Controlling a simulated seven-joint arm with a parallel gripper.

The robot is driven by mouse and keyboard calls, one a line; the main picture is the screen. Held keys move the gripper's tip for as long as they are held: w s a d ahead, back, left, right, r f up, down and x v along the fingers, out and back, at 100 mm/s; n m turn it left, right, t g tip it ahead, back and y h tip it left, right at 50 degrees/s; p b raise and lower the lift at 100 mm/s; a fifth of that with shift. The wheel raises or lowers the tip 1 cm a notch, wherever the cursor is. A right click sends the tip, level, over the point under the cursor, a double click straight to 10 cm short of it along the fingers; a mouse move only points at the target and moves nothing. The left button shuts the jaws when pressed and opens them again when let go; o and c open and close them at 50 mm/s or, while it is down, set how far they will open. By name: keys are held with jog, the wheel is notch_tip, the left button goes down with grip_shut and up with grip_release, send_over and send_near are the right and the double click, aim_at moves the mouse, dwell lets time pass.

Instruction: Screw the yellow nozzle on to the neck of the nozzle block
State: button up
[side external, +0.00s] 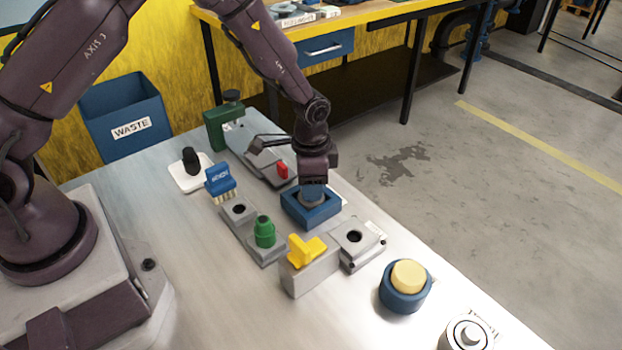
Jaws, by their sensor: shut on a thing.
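A yellow winged piece (307,249), which looks like the yellow nozzle, sits on top of a grey block (311,277) in front of my gripper. I cannot tell whether it is threaded on or just resting. A low grey base (239,212) beside it has a dark round hole and carries a green ribbed nozzle (264,234). Which of these is the nozzle block is not clear. My gripper (313,184) points down over a blue square holder (309,211), behind the yellow piece and apart from it. It is shut on a grey round piece (312,197) at the holder; its fingertips are mostly hidden.
A grey plate with a hole (354,236) stands right of the yellow piece. A blue ring with a yellow dome (405,285) and a round gauge (466,334) lie nearer front right. A blue brush (220,182), black knob (191,161) and green clamp (224,128) stand behind. The left-front table is clear.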

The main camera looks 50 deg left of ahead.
jog(key=shift+f, duration=0.35)
jog(key=o, duration=1.1)
notch_tip(320, 180, up, 13)
jog(key=s+a+r+n+t, duration=0.1)
jog(key=s+r+n+t, duration=0.1)
jog(key=s+r, duration=0.7)
jog(key=s+a+r+n+t, duration=0.2)
jog(key=s+r+n+t, duration=0.1)
jog(key=s+r, duration=0.6)
jog(key=s+n, duration=0.1)
jog(key=s, duration=0.3)
jog(key=shift+s+a+n+t, duration=0.2)
jog(key=shift+a+n+t, duration=0.05)
jog(key=shift+n+t, duration=0.05)
